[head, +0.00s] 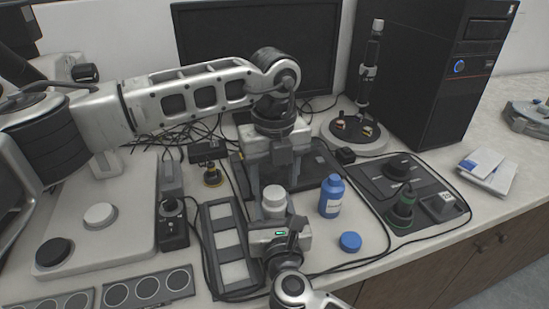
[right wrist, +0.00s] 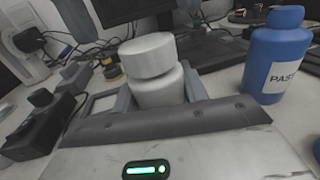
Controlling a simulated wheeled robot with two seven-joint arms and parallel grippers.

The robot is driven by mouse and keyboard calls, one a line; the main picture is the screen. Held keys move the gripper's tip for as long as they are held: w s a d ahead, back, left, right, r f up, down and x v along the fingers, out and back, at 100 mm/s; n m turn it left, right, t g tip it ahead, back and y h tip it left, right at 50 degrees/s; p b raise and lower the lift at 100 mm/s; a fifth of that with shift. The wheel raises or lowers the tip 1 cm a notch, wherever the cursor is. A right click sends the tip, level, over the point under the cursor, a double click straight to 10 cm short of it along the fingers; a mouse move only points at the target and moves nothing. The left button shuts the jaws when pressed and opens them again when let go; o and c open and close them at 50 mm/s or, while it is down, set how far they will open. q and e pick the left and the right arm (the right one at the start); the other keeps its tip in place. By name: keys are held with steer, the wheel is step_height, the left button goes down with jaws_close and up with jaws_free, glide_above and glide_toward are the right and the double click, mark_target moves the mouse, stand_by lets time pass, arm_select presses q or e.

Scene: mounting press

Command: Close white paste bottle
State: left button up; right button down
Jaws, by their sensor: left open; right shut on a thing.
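The white paste bottle (head: 274,210) stands upright in front of the dark monitor. Its white cap (head: 274,192) sits on top. In the right wrist view the cap (right wrist: 148,55) rests over the bottle body (right wrist: 160,88), with a dark seam between them; I cannot tell how tight it is. My right gripper (head: 277,232) is shut on the bottle body from the near side. My left gripper (head: 268,178) is open, pointing down just above and behind the cap, apart from it as far as I can see.
A blue paste bottle (head: 332,196) stands just right of the white one. A round blue lid (head: 350,242) lies on the table near it. A grey slotted tray (head: 207,250) is at left, a dark control panel (head: 377,187) at right. Cables run across the table.

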arm_select(q)
steer(key=shift+f, duration=1.45)
steer(key=shift+c, duration=0.2)
steer(key=c, duration=0.9)
steer(key=m, duration=0.6)
steer(key=shift+m, duration=0.3)
steer(key=shift+c, duration=0.2)
steer(key=m, duration=0.4)
steer(key=shift+m, duration=0.4)
steer(key=m, duration=0.4)
steer(key=shift+m, duration=0.4)
steer(key=m, duration=0.6)
steer(key=o, duration=1.2)
steer(key=shift+c, duration=0.2)
steer(key=shift+r, duration=0.1)
